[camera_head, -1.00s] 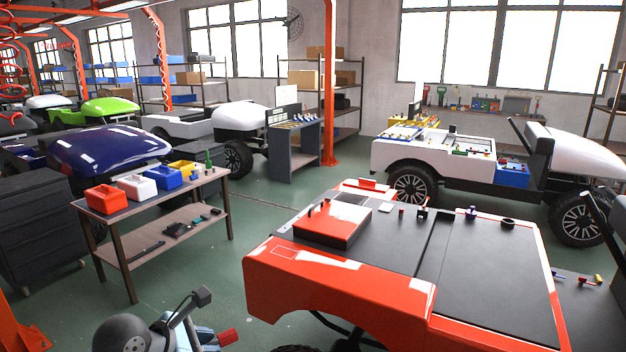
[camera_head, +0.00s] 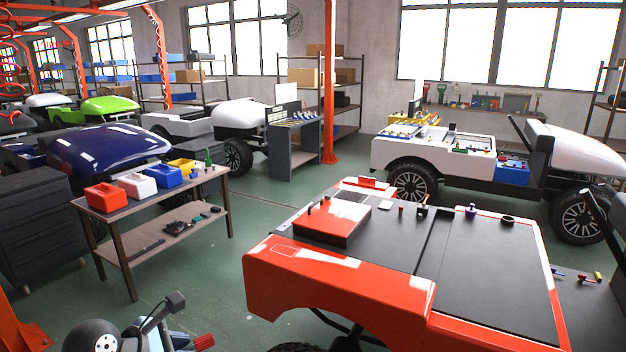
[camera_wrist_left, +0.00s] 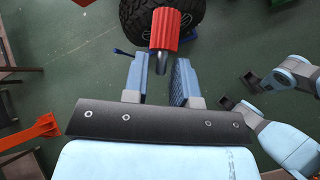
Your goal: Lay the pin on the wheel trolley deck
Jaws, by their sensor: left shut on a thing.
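The pin, with a ribbed red head (camera_wrist_left: 170,30) and a short grey shank, is between the fingers of my left gripper (camera_wrist_left: 159,64) in the left wrist view. The gripper is shut on it, above the green floor. In the head view the red head of the pin (camera_head: 204,342) shows at the bottom edge, left of the red car body.
The red car body (camera_head: 340,270) with a dark top fills the right foreground, small parts on it. A parts table (camera_head: 105,212) with coloured bins stands at left. An orange frame (camera_head: 15,325) is at the lower left. Green floor (camera_head: 225,270) is open between table and car.

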